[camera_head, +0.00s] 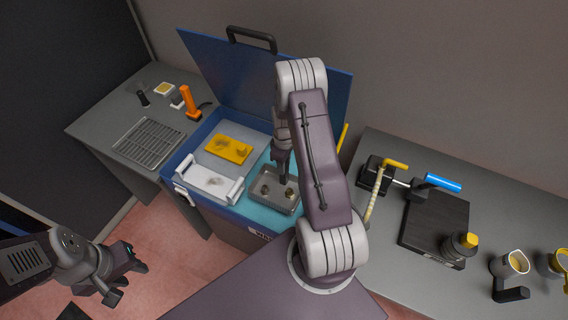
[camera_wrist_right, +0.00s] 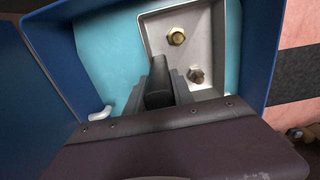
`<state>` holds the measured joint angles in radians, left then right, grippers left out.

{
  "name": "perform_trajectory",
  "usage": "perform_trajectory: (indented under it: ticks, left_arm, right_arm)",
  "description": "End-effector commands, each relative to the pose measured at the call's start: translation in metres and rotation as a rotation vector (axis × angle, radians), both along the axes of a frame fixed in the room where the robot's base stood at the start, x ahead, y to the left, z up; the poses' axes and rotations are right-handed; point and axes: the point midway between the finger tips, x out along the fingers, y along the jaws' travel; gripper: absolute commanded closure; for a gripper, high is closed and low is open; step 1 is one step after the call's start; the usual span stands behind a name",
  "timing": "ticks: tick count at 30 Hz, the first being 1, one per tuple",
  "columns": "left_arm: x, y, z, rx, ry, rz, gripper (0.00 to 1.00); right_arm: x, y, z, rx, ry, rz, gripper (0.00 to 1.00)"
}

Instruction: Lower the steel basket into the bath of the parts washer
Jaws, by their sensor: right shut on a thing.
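The blue parts washer (camera_head: 174,164) stands with its lid (camera_head: 240,80) raised. Its bath (camera_head: 255,170) has a light-blue surface. The grey steel basket (camera_head: 280,205) is inside the washer rim at the right, with two metal fittings in it; it also shows in the right wrist view (camera_wrist_right: 203,60). My right gripper (camera_head: 283,178) is over it, shut on the basket's dark upright handle (camera_wrist_right: 158,85). I cannot tell whether the basket touches the bath's bottom. My left gripper (camera_head: 130,280) is apart from the washer at lower left, open and empty.
A yellow part (camera_head: 228,149) and a white part (camera_head: 210,182) lie in the washer's left side. A wire rack (camera_head: 150,143) and orange tool (camera_head: 190,102) are on the left bench. The right bench holds a black mat (camera_head: 435,225), blue-handled tool (camera_head: 440,183) and cups (camera_head: 510,264).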

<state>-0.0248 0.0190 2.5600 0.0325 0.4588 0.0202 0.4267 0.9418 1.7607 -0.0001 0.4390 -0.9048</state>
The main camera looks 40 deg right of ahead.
Motion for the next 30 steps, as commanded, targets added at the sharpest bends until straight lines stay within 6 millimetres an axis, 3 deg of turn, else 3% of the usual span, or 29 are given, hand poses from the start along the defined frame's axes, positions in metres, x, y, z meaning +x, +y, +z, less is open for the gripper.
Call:
perform_trajectory:
  ticks: [21,30]
  left_arm:
    - [0.0,0.0,-0.035,0.0,0.0,0.0,0.64]
    - [0.0,0.0,-0.036,0.0,0.0,0.0,0.64]
  right_arm:
    - [0.0,0.0,-0.045,0.0,0.0,0.0,1.0]
    - [0.0,0.0,-0.047,0.0,0.0,0.0,1.0]
